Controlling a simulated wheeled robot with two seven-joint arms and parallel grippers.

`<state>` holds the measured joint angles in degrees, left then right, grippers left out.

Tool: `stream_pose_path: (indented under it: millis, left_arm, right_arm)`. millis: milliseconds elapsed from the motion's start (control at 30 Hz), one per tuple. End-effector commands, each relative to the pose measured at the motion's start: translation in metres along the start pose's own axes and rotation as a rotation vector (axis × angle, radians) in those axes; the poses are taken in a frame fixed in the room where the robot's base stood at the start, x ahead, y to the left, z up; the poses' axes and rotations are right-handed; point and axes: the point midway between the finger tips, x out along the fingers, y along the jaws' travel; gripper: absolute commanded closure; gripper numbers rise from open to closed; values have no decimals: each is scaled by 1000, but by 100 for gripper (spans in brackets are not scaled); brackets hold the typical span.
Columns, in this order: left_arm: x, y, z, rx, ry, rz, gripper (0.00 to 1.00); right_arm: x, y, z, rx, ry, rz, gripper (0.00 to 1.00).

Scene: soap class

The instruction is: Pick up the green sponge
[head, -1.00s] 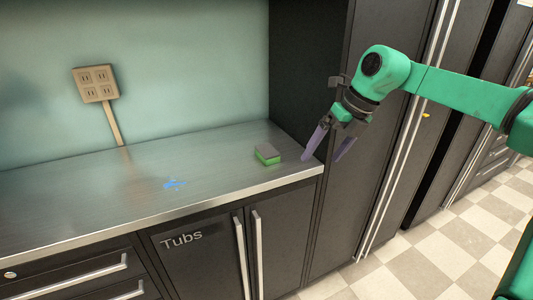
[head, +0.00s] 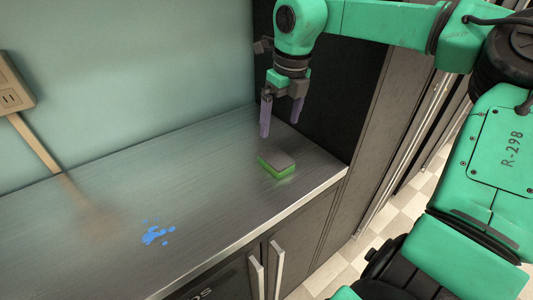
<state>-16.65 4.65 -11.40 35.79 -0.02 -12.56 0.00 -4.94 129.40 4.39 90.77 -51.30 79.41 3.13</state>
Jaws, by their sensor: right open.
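The green sponge (head: 277,166) has a grey top and green sides. It lies flat on the metal counter (head: 180,176), near the counter's right end. My right gripper (head: 280,128) points down with its purple fingers apart and nothing between them. In the picture its fingertips are just above the sponge, apart from it; I cannot tell exactly how high they are. My left gripper is not in view.
A blue splatter (head: 157,234) marks the counter to the left of the sponge. A dark cabinet wall (head: 322,110) rises behind and to the right of the sponge. A wall outlet (head: 12,88) is at the far left. The counter around the sponge is clear.

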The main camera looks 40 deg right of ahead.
Motion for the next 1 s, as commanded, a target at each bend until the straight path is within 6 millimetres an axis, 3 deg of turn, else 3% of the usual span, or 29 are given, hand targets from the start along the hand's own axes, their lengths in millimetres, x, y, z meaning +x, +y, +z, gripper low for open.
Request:
stream_pose_path:
  millis: [100,267,600,833,1000]
  left_arm:
    - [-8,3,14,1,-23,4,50]
    - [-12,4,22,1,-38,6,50]
    - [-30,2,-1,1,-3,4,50]
    - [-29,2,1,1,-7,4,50]
    - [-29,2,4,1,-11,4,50]
  right_arm:
    - [31,1,-1,0,6,3,0]
    - [63,0,0,1,4,1,0]
    - [117,-2,1,1,4,2,0]
    - [121,-2,2,1,-1,1,0]
    - [121,-2,2,1,-1,1,65]
